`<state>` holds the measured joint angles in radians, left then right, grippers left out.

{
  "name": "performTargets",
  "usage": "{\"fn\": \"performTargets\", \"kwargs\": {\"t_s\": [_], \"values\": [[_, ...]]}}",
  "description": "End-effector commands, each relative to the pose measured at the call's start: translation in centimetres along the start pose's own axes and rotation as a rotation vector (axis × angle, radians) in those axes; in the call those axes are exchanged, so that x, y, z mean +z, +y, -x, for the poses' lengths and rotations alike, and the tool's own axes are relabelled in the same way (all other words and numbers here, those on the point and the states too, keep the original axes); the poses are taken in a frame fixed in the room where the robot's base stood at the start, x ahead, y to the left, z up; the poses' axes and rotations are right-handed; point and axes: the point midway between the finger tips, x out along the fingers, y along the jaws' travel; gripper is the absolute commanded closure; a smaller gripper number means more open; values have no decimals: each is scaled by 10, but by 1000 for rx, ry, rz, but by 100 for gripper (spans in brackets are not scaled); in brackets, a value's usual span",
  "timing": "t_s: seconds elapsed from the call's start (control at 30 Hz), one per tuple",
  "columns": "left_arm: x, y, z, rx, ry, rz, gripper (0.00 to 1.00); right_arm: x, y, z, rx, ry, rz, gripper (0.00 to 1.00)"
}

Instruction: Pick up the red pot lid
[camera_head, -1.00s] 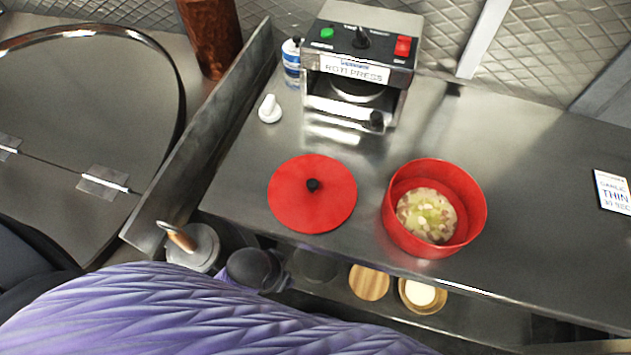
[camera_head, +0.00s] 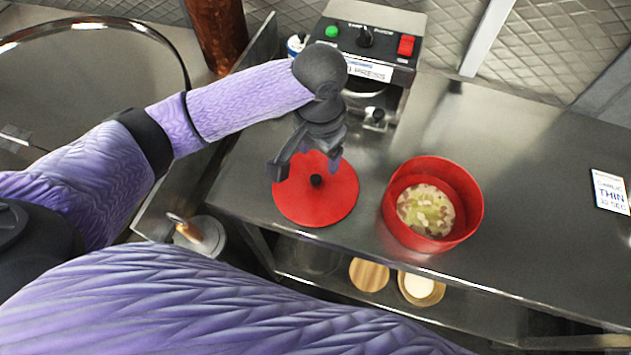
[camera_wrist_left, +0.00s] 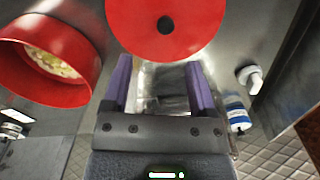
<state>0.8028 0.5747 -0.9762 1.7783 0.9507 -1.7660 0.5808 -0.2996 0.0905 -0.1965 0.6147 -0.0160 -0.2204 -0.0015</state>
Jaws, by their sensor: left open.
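The red pot lid (camera_head: 318,200) lies flat on the steel counter, a round disc with a black knob (camera_head: 316,181) at its middle. It also shows at the top of the left wrist view (camera_wrist_left: 165,45), cut off by the frame edge. My left gripper (camera_head: 306,172) is over the far edge of the lid, open and empty, with the knob beyond its fingertips. In the left wrist view the two purple fingers (camera_wrist_left: 158,72) are spread apart and point toward the lid. My right gripper is not in view.
A red pot (camera_head: 468,188) with chopped food (camera_head: 425,210) stands right of the lid. A roti press (camera_head: 372,55) stands at the back, partly behind my left arm. A white-and-blue bottle (camera_wrist_left: 237,112) and a white object (camera_wrist_left: 250,78) are near the gripper. The counter's right part is mostly clear.

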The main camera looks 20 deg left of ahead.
Motion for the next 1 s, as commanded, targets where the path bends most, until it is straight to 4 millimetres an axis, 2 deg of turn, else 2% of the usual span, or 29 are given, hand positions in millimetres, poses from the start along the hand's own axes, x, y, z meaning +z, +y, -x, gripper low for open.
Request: {"fn": "performTargets", "kwargs": {"t_s": [0.1,0.27,0.43,0.53,0.73,0.77,1.0], "values": [[1,-2,-26,-2,-9,4,26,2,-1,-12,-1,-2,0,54],[0,-3,-51,-2,-6,3,26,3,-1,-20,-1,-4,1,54],[-1,-9,-86,0,-5,1,26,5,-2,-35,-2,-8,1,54],[-1,-8,-96,-1,-2,0,26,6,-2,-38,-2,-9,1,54],[-1,-8,-96,-1,0,-1,26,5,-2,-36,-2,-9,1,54],[-1,-8,-96,-1,0,-1,28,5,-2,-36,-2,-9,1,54],[-1,-8,-95,-1,0,-1,79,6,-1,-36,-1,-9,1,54]]}}
